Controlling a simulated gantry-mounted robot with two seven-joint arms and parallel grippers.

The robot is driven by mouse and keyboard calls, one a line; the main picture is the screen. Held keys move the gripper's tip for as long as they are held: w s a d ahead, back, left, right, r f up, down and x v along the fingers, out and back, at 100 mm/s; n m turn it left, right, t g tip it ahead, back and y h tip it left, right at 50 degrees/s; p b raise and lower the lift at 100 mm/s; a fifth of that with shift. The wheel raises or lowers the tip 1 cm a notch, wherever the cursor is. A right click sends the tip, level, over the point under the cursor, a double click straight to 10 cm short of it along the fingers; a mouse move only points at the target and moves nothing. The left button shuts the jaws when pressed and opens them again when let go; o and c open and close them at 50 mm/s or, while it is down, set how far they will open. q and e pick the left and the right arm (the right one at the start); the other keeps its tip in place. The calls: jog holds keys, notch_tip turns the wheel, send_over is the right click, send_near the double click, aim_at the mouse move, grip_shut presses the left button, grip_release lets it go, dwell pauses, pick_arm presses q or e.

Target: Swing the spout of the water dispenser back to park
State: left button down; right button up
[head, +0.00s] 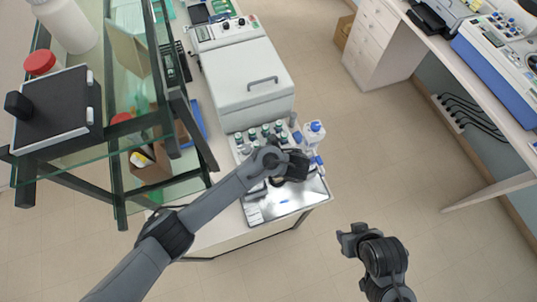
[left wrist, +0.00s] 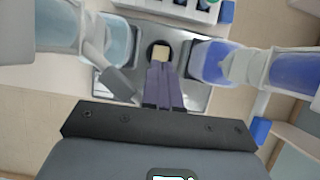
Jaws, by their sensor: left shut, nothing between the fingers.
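A clear bottle with a blue cap (head: 314,133) stands at the right edge of the bench, just beyond my left gripper (head: 299,166). In the left wrist view, a pale blue clear vessel (left wrist: 113,40) is on the left and a vessel with a deeper blue lower part (left wrist: 214,62) is on the right. I cannot tell which is the water dispenser, nor make out its spout surely. My left gripper (left wrist: 163,70) is shut and empty between these vessels, above a metal tray (head: 288,199). My right gripper (head: 351,238) is over open floor; its fingers are unclear.
A rack of green-capped bottles (head: 262,134) stands behind the tray. Beyond it is a white lidded machine (head: 247,82). A glass shelf unit with a dark frame (head: 80,140) rises on the left. A second bench (head: 490,90) is at right, with clear floor between.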

pick_arm(q)
jog(key=shift+s+p, duration=0.4)
jog(key=shift+s, duration=0.8)
jog(key=shift+s+a, duration=0.15)
jog(key=shift+s, duration=0.35)
jog(key=shift+s+a, duration=0.15)
jog(key=shift+s, duration=0.35)
